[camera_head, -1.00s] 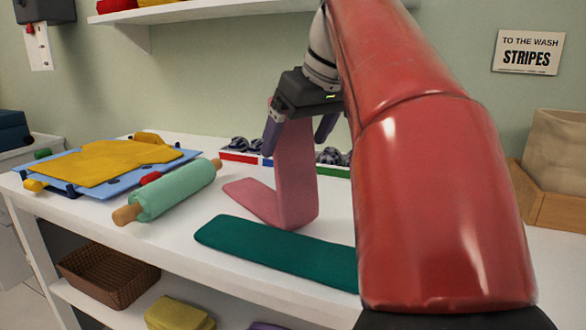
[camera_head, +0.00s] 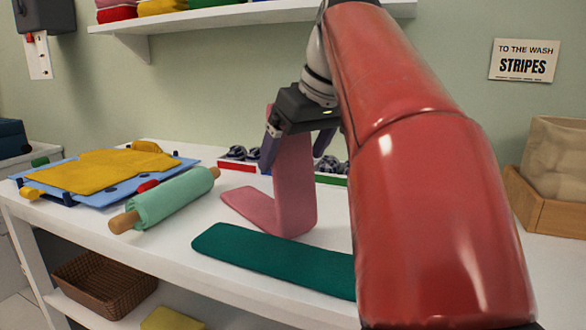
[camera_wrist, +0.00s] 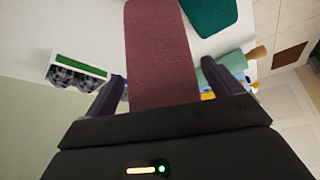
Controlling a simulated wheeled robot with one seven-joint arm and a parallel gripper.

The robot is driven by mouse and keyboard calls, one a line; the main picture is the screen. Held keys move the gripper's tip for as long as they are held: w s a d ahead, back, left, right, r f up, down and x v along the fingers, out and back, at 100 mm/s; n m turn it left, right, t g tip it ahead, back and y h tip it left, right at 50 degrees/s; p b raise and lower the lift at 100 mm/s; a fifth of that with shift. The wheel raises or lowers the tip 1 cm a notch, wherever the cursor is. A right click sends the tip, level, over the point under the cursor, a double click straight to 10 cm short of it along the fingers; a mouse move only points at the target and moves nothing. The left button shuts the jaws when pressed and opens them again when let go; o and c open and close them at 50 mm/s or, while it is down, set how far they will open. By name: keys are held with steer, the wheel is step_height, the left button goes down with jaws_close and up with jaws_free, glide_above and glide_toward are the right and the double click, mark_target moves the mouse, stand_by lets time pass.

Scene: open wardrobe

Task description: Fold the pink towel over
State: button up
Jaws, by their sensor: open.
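The pink towel (camera_head: 294,195) is a narrow strip on the white table. One end lies flat, and the rest bends up in an L shape to my gripper. My gripper (camera_head: 295,150) is above the table with its fingers apart on either side of the raised part. A bit of pink shows above and behind the gripper's left side. In the wrist view the towel (camera_wrist: 160,50) runs up between the open fingers (camera_wrist: 125,95). Where its upper end meets the gripper is hidden.
A dark green folded cloth (camera_head: 275,259) lies in front of the towel. A mint roller (camera_head: 170,200) and a blue board with a yellow cloth (camera_head: 105,172) are to the left. A divided box (camera_head: 240,160) stands behind. My red arm covers the table's right side.

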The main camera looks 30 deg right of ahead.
steer(key=shift+f, duration=0.3)
steer(key=c, duration=0.5)
stand_by(0.4)
